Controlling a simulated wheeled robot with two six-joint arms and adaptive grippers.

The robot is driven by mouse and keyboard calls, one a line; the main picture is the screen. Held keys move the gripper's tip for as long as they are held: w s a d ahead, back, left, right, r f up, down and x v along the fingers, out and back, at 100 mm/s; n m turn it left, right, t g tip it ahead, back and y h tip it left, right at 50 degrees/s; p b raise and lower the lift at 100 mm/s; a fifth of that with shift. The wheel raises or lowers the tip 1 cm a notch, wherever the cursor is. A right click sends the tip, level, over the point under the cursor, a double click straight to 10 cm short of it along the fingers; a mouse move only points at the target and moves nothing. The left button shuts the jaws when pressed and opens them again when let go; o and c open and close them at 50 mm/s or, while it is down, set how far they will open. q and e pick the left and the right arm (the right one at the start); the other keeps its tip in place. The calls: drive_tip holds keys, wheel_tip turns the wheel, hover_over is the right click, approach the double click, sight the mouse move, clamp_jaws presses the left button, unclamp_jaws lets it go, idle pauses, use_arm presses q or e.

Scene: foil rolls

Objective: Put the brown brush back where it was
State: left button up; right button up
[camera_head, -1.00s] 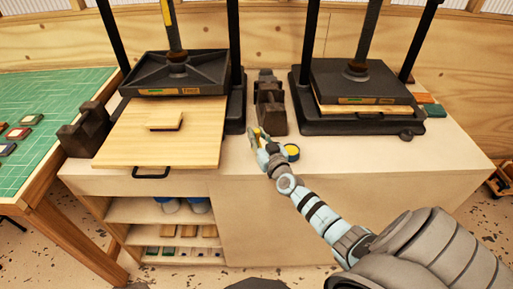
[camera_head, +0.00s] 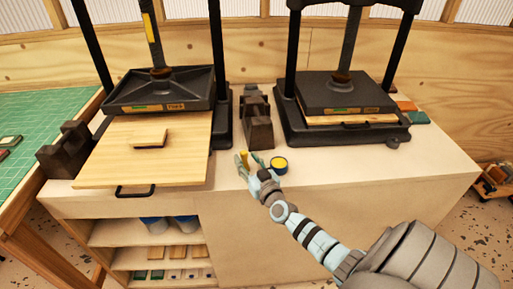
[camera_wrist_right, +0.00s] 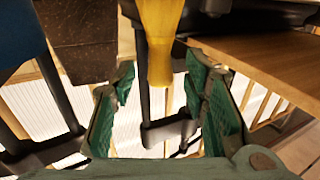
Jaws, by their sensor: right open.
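A yellow, handle-like piece (camera_wrist_right: 160,45) shows between and beyond the fingers, with visible gaps on both sides. In the head view a small yellow piece (camera_head: 243,158) shows at the fingertips. I cannot tell whether this is part of the brown brush; no bristles or brown part show. My left gripper is not in view.
A left press (camera_head: 160,90) has a wooden board (camera_head: 105,165) pulled out in front. A right press (camera_head: 345,92) stands across the bench. A dark block (camera_head: 257,130) lies between them, behind my gripper. The bench top (camera_head: 370,160) right of the tin is clear.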

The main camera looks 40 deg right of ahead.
drive_tip(key=p+v, duration=0.2)
drive_tip(key=v, duration=0.7)
drive_tip(key=shift+s, duration=0.35)
drive_tip(key=s+a+f+n+g+y, duration=0.1)
drive_tip(key=s+a+f+g, duration=0.2)
drive_tip(key=s+f, duration=0.55)
drive_tip(key=s+a+f+n+g+y, duration=0.15)
drive_tip(key=s+f+g, duration=0.3)
drive_tip(key=f, duration=0.75)
drive_tip(key=s+a+f+g+y, duration=0.1)
drive_tip(key=s+a+f+g, duration=0.2)
drive_tip(key=s+f, duration=0.6)
drive_tip(key=s+a+f+g, duration=0.2)
drive_tip(key=s+f, duration=0.2)
drive_tip(key=s, duration=0.4)
drive_tip(key=s+a+f+g, duration=0.3)
drive_tip(key=s+f, duration=0.2)
drive_tip(key=s, duration=0.3)
drive_tip(key=shift+s+n+g, duration=0.3)
drive_tip(key=shift+n+g, duration=0.05)
drive_tip(key=shift+w, duration=0.15)
